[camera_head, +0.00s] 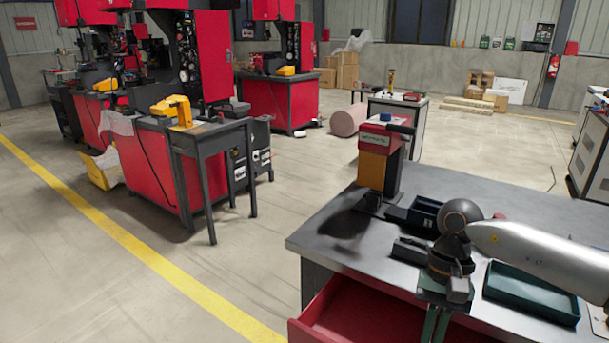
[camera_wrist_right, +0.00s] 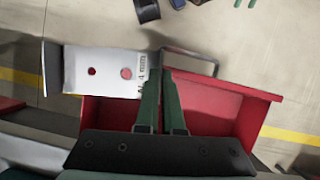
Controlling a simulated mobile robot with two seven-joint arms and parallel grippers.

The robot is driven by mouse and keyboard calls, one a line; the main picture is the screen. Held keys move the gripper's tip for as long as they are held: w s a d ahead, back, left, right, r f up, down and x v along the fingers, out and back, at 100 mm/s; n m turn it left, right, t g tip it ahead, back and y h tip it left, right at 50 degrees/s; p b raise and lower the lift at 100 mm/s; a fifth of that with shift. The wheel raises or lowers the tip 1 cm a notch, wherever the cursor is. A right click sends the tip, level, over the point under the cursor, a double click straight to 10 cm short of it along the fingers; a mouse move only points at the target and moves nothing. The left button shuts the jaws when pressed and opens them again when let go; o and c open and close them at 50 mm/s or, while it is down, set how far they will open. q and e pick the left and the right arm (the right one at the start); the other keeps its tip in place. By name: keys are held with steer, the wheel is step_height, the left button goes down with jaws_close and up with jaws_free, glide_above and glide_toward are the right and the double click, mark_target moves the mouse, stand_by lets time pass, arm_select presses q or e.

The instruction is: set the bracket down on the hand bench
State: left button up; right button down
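My right gripper shows in the head view (camera_head: 436,322), its green fingers pointing down in front of the grey-topped bench (camera_head: 335,236), with their tips cut off by the frame. In the right wrist view the fingers (camera_wrist_right: 161,75) are close together at the end of the bracket (camera_wrist_right: 108,74). The bracket is a pale plate with two red-looking holes, "4 mm" lettering and a folded dark-edged end at left. It appears gripped and hangs out over the floor and drawer edge. The bracket is not visible in the head view. My left gripper is in neither view.
An open red drawer (camera_head: 350,318) juts from the bench below my right gripper; its inside also shows in the wrist view (camera_wrist_right: 215,115). The bench's front left corner is clear.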

steer(key=n, duration=0.2)
steer(key=r+n+h, duration=0.1)
steer(key=n, duration=0.1)
steer(key=shift+s+a+r+h, duration=0.1)
steer(key=shift+s+r+h, duration=0.1)
steer(key=shift+h, duration=0.1)
arm_select(q)
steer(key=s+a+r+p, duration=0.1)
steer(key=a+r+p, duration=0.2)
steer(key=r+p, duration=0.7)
steer(key=p, duration=0.4)
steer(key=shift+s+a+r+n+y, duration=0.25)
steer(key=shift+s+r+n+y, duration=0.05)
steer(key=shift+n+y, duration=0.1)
arm_select(e)
steer(key=s+r+n, duration=0.1)
steer(key=s+r, duration=0.3)
steer(key=r, duration=0.7)
steer(key=shift+r, duration=0.25)
steer(key=shift+s+f, duration=0.1)
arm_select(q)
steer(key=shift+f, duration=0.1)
